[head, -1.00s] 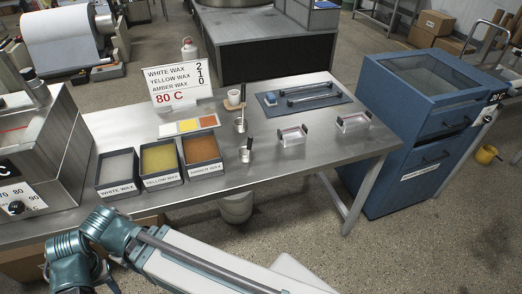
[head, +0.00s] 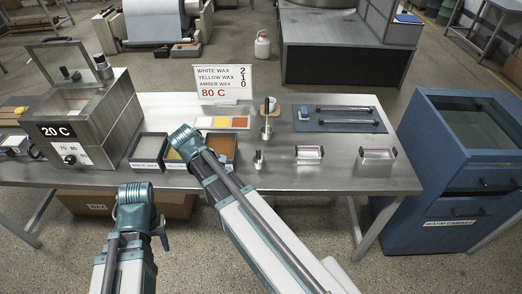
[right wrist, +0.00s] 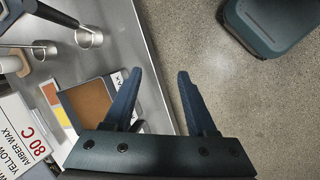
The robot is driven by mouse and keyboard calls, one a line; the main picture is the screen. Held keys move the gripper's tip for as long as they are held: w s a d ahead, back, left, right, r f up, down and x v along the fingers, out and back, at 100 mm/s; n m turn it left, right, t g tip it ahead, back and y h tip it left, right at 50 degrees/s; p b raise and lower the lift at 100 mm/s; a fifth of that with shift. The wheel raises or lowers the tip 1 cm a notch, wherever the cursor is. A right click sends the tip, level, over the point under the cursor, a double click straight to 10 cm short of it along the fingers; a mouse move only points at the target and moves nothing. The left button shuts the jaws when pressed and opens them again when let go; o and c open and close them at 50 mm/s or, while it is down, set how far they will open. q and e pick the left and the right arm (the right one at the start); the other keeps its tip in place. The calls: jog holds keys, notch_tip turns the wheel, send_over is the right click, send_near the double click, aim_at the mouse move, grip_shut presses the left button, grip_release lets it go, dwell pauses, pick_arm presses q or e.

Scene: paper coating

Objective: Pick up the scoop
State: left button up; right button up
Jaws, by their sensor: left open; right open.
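Two small steel cups with dark upright handles stand on the steel table. The one nearer the front edge, a scoop (head: 259,160), is also in the right wrist view (right wrist: 88,38). The other cup (head: 267,131) is behind it and also shows in the right wrist view (right wrist: 45,51). I cannot tell for sure which is meant. My right gripper (right wrist: 158,78) is open and empty by the table's front edge, apart from both cups; my forearm hides it in the head view. My left gripper (head: 164,240) is small in view, open, in front of the table.
Wax trays, including the amber wax tray (head: 222,147), sit left of the cups. A grey box marked 20 C (head: 58,131) is at the left. Two clear blocks (head: 309,153) (head: 377,154) and a blue mat (head: 330,127) are at the right. A blue cabinet (head: 445,190) stands beyond.

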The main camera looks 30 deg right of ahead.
pick_arm(q)
notch_tip(320, 180, up, 7)
jog(key=p, duration=0.4)
pick_arm(e)
jog(key=n+h, duration=0.2)
send_near(258, 156)
pick_arm(q)
notch_tip(258, 156, down, 8)
jog(key=b, duration=0.7)
pick_arm(e)
jog(key=w+d+f, duration=0.2)
jog(key=d+f, duration=0.1)
jog(key=f, duration=0.3)
jog(key=shift+d, duration=0.15)
pick_arm(q)
jog(key=shift+f, duration=0.1)
pick_arm(e)
jog(key=shift+w+f, duration=0.1)
jog(key=shift+f, duration=0.1)
jog(key=b+x, duration=0.5)
jog(key=shift+s, duration=0.35)
pick_arm(q)
notch_tip(258, 156, down, 4)
jog(key=shift+f, duration=0.1)
pick_arm(e)
jog(key=shift+d, duration=0.1)
jog(key=shift+c, duration=0.2)
grip_shut()
